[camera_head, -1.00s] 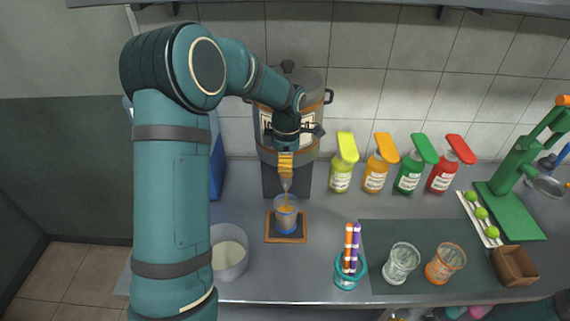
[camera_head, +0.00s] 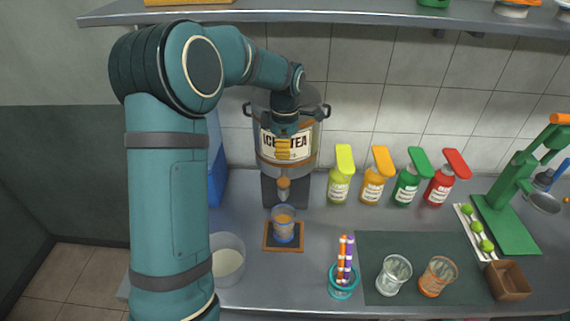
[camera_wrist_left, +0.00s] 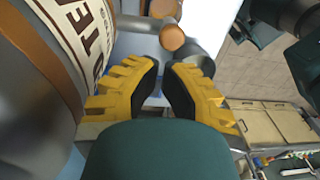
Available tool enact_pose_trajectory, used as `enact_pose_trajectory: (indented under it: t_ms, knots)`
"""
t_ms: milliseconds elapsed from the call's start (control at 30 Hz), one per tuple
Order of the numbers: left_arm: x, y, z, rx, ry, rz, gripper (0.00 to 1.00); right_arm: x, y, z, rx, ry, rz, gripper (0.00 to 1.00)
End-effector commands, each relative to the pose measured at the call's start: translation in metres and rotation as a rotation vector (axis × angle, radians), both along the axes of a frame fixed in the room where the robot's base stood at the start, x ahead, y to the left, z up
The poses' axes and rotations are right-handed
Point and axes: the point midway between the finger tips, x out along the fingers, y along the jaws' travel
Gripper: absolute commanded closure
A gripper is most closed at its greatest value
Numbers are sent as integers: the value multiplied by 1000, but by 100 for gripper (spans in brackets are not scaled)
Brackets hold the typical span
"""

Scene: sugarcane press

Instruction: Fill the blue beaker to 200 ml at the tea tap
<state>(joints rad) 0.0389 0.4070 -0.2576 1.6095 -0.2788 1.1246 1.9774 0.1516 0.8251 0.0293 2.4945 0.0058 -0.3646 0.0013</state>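The blue beaker (camera_head: 284,226) stands upright on a dark square mat with an orange-brown frame (camera_head: 270,246), below the tap (camera_head: 283,184). It holds amber tea; its marks are too small to read. The tea urn (camera_head: 262,160) has an "ICE TEA" label, which also shows in the left wrist view (camera_wrist_left: 84,28). My left gripper (camera_head: 283,156) is in front of the label, above the tap and apart from it. In the wrist view its yellow fingers (camera_wrist_left: 161,72) are nearly together with nothing between them. A round orange-brown knob (camera_wrist_left: 172,37) shows beyond the fingertips. My right gripper is out of view.
A white container (camera_head: 228,262) is partly behind my left arm. Several colored bottles (camera_head: 375,184) stand to the right of the urn. A teal cup with sticks (camera_head: 343,284), two glasses (camera_head: 393,277) and a green press (camera_head: 508,210) stand further right. A shelf (camera_head: 330,14) hangs above.

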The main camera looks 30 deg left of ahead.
Motion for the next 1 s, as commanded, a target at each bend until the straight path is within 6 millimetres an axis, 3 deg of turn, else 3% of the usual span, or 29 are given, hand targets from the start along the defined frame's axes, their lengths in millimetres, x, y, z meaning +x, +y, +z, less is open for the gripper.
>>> enact_pose_trajectory:
  t_ms: [100, 300, 1000]
  knots:
    - [2, 0, 23, 1, -5, 0, 100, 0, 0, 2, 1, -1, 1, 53]
    - [4, 0, 43, 0, -4, 0, 100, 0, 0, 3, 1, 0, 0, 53]
    - [4, 0, 47, -1, -3, 0, 100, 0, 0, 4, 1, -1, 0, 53]
